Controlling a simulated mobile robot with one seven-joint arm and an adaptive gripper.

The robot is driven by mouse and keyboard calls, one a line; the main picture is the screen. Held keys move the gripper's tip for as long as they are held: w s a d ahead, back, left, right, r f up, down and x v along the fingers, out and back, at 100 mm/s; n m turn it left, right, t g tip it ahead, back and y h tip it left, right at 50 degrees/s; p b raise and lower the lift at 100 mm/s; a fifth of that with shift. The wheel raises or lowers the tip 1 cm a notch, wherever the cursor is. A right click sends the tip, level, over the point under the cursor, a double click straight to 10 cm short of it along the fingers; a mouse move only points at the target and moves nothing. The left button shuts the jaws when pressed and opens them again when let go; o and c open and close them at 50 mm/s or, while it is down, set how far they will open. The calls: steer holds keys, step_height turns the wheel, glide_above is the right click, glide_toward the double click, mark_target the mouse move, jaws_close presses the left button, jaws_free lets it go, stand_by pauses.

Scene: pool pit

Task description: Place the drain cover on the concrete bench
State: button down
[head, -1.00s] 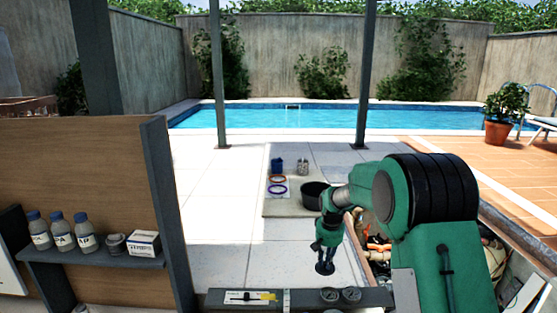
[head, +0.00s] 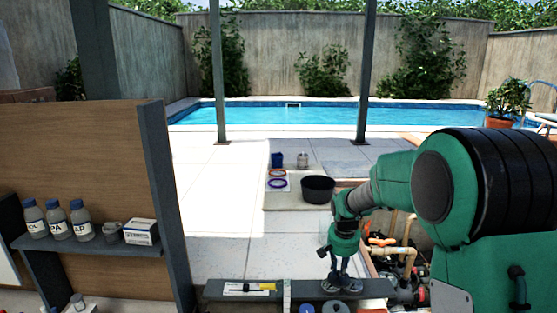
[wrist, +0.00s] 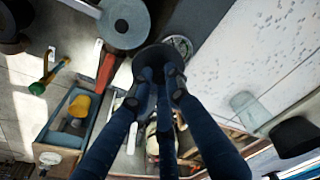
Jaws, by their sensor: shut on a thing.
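My gripper (head: 343,278) hangs low, pointing down, just above the dark ledge at the bottom of the head view. In the wrist view its blue-black fingers (wrist: 157,78) are closed on a dark round disc, the drain cover (wrist: 147,62). The fingers hide part of the disc, and it is small and dark in the head view. A low pale slab (head: 285,204) lies on the paving beyond the gripper. I cannot tell for certain whether it is the concrete bench.
A black tub (head: 318,190), a blue cup (head: 277,160), a metal canister (head: 303,160) and rings stand on or by the slab. Pipes (head: 400,250) fill the pit at right. A level (head: 247,289) lies on the ledge. Bottles (head: 58,220) stand on the left shelf.

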stand_by(0.4)
steer(key=shift+w+a+p, duration=0.35)
steer(key=shift+w+p, duration=0.1)
steer(key=shift+w, duration=0.05)
steer(key=w+a+f+n+p, duration=0.1)
steer(key=w+a+n+p, duration=0.1)
steer(key=w+a+p, duration=0.1)
steer(key=w+a+f+n+p, duration=0.2)
steer(key=w+a+n+p, duration=0.1)
steer(key=w+a, duration=0.2)
steer(key=w+a+f+n+y+p, duration=0.1)
steer(key=w+a+f+n+p, duration=0.1)
steer(key=w+a+p, duration=0.1)
steer(key=shift+w+a+n+p, duration=0.4)
steer(key=shift+w+a, duration=0.1)
steer(key=shift+w, duration=0.25)
steer(key=shift+w, duration=0.15)
steer(key=shift+w+a+f+p, duration=0.25)
steer(key=shift+w+a+p, duration=0.15)
steer(key=shift+w, duration=2.2)
steer(key=shift+w+a+f+p, duration=0.35)
steer(key=shift+w+p, duration=0.1)
steer(key=shift+w, duration=2.1)
steer(key=shift+w+a+f+p, duration=0.2)
steer(key=shift+w+a+p, duration=0.2)
steer(key=shift+w, duration=2.2)
